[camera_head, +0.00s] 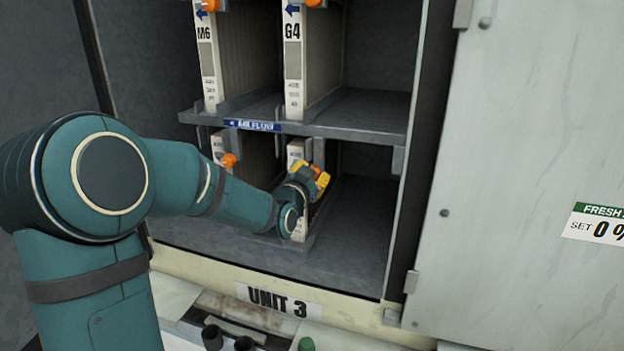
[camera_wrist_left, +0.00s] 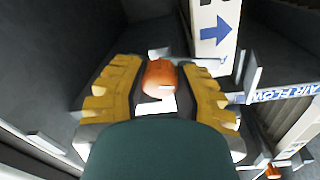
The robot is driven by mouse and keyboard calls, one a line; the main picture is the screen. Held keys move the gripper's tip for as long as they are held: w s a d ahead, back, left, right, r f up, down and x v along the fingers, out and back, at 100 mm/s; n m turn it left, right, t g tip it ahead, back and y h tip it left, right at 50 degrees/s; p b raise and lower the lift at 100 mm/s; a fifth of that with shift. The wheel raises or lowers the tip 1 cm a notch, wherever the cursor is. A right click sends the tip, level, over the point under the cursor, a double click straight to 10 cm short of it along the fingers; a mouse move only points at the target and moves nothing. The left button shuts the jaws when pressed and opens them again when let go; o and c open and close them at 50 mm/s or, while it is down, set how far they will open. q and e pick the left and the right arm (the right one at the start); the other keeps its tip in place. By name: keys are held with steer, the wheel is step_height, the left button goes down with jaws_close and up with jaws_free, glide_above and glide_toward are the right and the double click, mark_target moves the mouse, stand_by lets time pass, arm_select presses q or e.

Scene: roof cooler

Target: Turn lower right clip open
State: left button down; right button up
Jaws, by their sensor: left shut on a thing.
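The lower right clip (camera_wrist_left: 158,78) is an orange knob on the white front strip of the lower right filter (camera_head: 296,152). My left gripper (camera_head: 318,176) reaches into the lower right bay from the left. In the left wrist view my left gripper (camera_wrist_left: 160,70) has its yellow ridged fingers on both sides of the clip and is shut on it. The strip (camera_wrist_left: 213,35) shows a blue arrow beside the clip. The clip's base is partly hidden by the gripper. My right gripper is out of view.
The lower left clip (camera_head: 228,160) is orange, on the neighbouring filter. Two filters stand above the metal shelf (camera_head: 350,118) with its AIR FLOW label (camera_head: 252,125). The open bay right of the gripper is empty. A UNIT 3 sill (camera_head: 210,272) runs below; a pale panel (camera_head: 530,130) stands right.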

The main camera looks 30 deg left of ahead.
arm_select(q)
steer(key=m+b, duration=0.1)
steer(key=m, duration=0.1)
steer(key=shift+m, duration=0.3)
steer(key=m, duration=0.3)
steer(key=shift+m, duration=0.3)
steer(key=m, duration=0.4)
steer(key=shift+a+r+y+p, duration=0.1)
steer(key=shift+y+p, duration=0.2)
steer(key=shift+p, duration=0.05)
steer(key=shift+m+p, duration=0.55)
steer(key=shift+m, duration=1.35)
steer(key=shift+g, duration=0.3)
steer(key=shift+r, duration=0.1)
steer(key=c, duration=0.6)
jaws_free()
steer(key=shift+a, duration=0.1)
